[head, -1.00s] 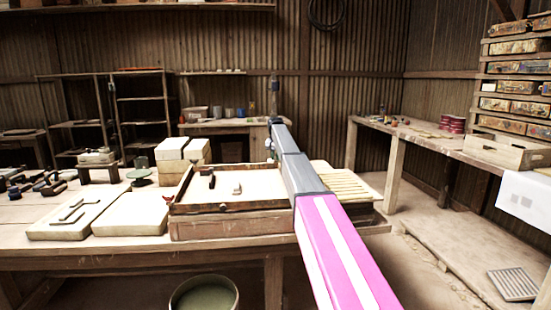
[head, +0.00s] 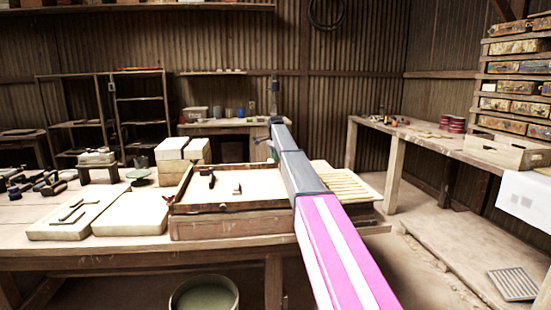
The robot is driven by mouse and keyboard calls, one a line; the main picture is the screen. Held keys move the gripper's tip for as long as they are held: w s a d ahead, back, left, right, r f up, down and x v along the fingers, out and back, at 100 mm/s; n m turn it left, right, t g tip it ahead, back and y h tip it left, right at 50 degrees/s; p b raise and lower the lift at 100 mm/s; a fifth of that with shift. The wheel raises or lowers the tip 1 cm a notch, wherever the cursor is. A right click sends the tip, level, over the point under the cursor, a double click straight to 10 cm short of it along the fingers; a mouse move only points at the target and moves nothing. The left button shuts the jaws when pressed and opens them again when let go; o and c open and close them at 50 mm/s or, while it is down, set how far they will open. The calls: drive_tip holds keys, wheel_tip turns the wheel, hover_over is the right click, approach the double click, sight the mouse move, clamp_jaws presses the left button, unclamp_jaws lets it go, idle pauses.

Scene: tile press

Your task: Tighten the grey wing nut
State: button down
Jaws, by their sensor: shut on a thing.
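My arm reaches away from the lower right over the right side of a shallow wooden frame (head: 230,207) on the bench. My gripper (head: 268,146) is at its far end, small and partly hidden by the arm, near the frame's far right corner. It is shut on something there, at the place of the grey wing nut. The nut itself is too small and covered to make out clearly. A red wing nut (head: 168,199) sits at the frame's near left corner. A dark handled tool (head: 208,178) and a small grey piece (head: 237,189) lie inside the frame.
Pale slabs (head: 131,214) lie left of the frame, one with dark metal pieces on it. Stacked pale blocks (head: 183,148) stand behind it. A slatted rack (head: 340,185) lies right of my arm. A bucket (head: 204,294) stands below the bench (head: 130,252).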

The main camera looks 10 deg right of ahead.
drive_tip(key=shift+m, duration=1.8)
drive_tip(key=shift+r, duration=0.1)
drive_tip(key=c, duration=1)
unclamp_jaws()
drive_tip(key=shift+c, duration=0.2)
drive_tip(key=shift+r, duration=0.1)
wheel_tip(320, 180, up, 10)
drive_tip(key=shift+r, duration=0.25)
